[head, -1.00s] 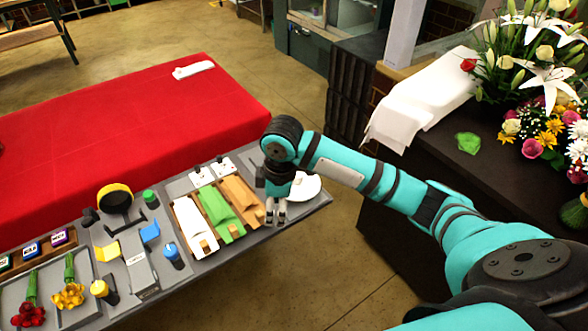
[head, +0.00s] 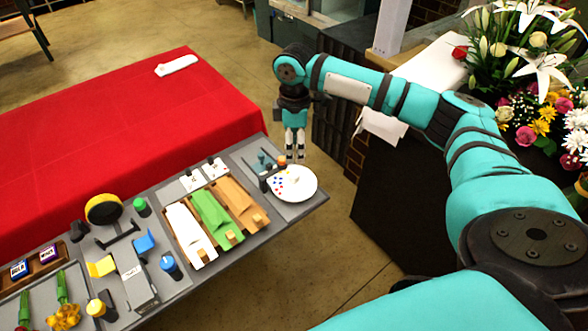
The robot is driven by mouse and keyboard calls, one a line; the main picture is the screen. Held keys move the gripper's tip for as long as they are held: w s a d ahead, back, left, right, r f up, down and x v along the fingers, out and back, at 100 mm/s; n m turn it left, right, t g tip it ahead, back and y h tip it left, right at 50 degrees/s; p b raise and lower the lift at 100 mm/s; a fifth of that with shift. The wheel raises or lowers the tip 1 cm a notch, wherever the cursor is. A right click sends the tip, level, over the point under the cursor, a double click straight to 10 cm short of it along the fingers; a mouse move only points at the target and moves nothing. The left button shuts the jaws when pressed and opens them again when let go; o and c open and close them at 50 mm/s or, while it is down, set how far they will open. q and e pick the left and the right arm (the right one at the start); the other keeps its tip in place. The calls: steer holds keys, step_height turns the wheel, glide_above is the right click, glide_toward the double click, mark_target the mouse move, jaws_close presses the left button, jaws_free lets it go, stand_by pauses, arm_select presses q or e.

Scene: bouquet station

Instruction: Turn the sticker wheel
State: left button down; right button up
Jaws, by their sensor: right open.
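The sticker wheel (head: 293,184) is a round white disc with red and blue dots near its left edge and a small pale knob near its middle. It lies at the right end of the grey bench. My right gripper (head: 295,157) points down just above the wheel's far edge in the head view. Its two fingers are apart with nothing between them. Whether a fingertip touches the wheel cannot be told. My left gripper is not in view.
Beside the wheel is a small dark rack (head: 259,164) with upright pieces. White, green (head: 216,217) and tan wraps lie in wooden trays to the left. A red-covered table (head: 120,125) stands behind. A dark counter with flowers (head: 540,120) is at the right.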

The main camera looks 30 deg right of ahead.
mark_target(294, 174)
step_height(294, 174, down, 9)
steer(key=shift+p, duration=0.6)
steer(key=shift+f, duration=0.35)
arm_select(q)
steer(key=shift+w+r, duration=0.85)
arm_select(e)
steer(key=shift+s, duration=0.1)
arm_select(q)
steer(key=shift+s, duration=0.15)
arm_select(e)
steer(key=shift+a, duration=0.1)
steer(key=shift+c, duration=0.2)
jaws_close()
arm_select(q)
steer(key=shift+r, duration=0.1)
